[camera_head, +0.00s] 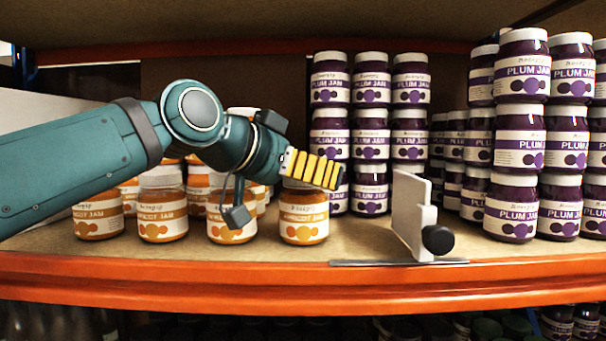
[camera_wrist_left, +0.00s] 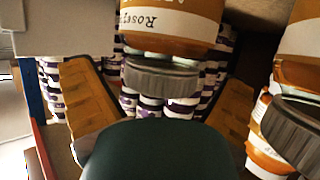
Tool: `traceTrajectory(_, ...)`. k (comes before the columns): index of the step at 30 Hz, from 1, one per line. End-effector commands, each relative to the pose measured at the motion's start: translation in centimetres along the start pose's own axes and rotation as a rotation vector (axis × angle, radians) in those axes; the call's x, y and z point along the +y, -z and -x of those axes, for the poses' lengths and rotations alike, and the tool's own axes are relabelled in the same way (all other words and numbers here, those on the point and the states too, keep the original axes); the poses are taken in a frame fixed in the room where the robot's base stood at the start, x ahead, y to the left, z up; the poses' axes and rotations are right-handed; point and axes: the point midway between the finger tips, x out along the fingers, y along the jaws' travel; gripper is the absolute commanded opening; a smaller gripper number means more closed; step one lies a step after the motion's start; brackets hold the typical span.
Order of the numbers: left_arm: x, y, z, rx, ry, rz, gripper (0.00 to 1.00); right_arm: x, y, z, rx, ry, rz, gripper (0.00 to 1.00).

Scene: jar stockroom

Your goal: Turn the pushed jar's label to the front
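An apricot jam jar (camera_head: 303,228) with an orange-and-white label stands upright at the right end of the front apricot row. Its printed label faces the head camera. My left gripper (camera_head: 318,169) is at its upper part and hides its lid. In the left wrist view, the picture is upside down and a jar with a grey lid (camera_wrist_left: 160,78) sits between the two spread yellow fingers. Gaps show between the fingers and the lid. Part of that jar is cut off at the picture's top. My right gripper is not in view.
Other apricot jars (camera_head: 162,228) stand close on the left, partly behind my arm. A white divider (camera_head: 412,215) with a black knob (camera_head: 438,239) stands right of the jar. Stacked plum jam jars (camera_head: 515,210) fill the right and back. The orange shelf edge (camera_head: 280,275) runs in front.

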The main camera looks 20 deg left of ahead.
Motion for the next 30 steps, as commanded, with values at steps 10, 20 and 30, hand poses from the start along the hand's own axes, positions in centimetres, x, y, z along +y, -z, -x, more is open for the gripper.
traceTrajectory(10, 0.0, 0.1, 0.0, -0.004, 0.0, 0.0, 0.98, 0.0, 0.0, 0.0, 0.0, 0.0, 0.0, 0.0)
traceTrajectory(20, -0.1, 4.3, 1.7, 0.001, 0.001, -0.001, 0.98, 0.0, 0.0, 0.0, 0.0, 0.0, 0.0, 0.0)
traceTrajectory(30, 0.0, 8.2, 3.3, 0.0, -0.001, -0.002, 0.98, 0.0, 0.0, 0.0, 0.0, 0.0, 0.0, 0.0)
